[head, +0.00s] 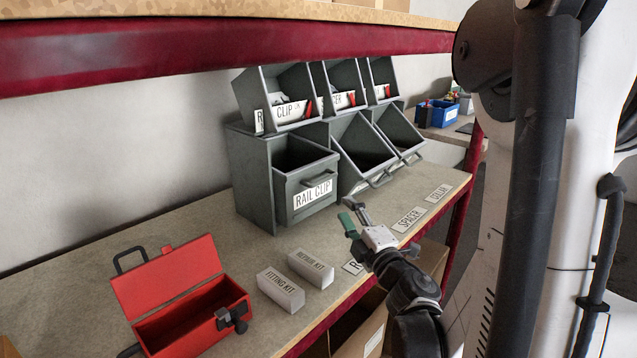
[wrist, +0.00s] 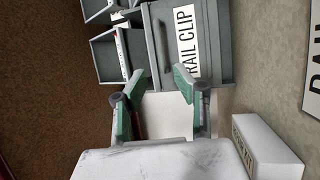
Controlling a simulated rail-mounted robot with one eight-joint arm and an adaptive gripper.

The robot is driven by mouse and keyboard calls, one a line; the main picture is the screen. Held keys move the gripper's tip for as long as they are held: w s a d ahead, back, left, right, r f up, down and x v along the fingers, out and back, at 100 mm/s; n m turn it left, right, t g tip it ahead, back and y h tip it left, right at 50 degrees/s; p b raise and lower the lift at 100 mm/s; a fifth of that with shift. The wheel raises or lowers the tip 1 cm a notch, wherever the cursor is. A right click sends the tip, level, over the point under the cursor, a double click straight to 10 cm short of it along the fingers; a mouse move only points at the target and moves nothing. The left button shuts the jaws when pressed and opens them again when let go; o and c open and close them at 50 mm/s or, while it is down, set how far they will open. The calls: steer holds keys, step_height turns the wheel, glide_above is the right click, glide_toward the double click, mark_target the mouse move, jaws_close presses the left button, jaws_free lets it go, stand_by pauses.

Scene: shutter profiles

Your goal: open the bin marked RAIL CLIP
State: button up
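The grey bin marked RAIL CLIP (head: 308,188) is at the lower left of the bin rack (head: 252,175). Its front stands forward of the rack side, and a dark interior shows above the front. A handle (head: 319,179) crosses the front above the white label. In the wrist view the label and bin front (wrist: 212,40) are turned sideways, beyond the fingertips. My gripper (head: 354,215) is open and empty, with green-padded fingers apart. It is in front and to the right of the bin, apart from it in the head view. The fingers also show in the wrist view (wrist: 160,82).
Two other lower bins (head: 362,145) sit to the right. Upper bins (head: 285,95) hold red-tipped items. A red toolbox (head: 180,290) stands open at front left, beside the FITTING KIT box (head: 281,290) and REPAIR KIT box (head: 311,267). A red shelf beam (head: 200,45) runs overhead.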

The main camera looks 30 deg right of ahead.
mark_target(324, 180)
steer(key=w, duration=0.4)
steer(key=w+r, duration=0.1)
steer(key=w, duration=0.3)
steer(key=w+d+r, duration=0.1)
steer(key=w, duration=0.4)
steer(key=shift+r, duration=0.2)
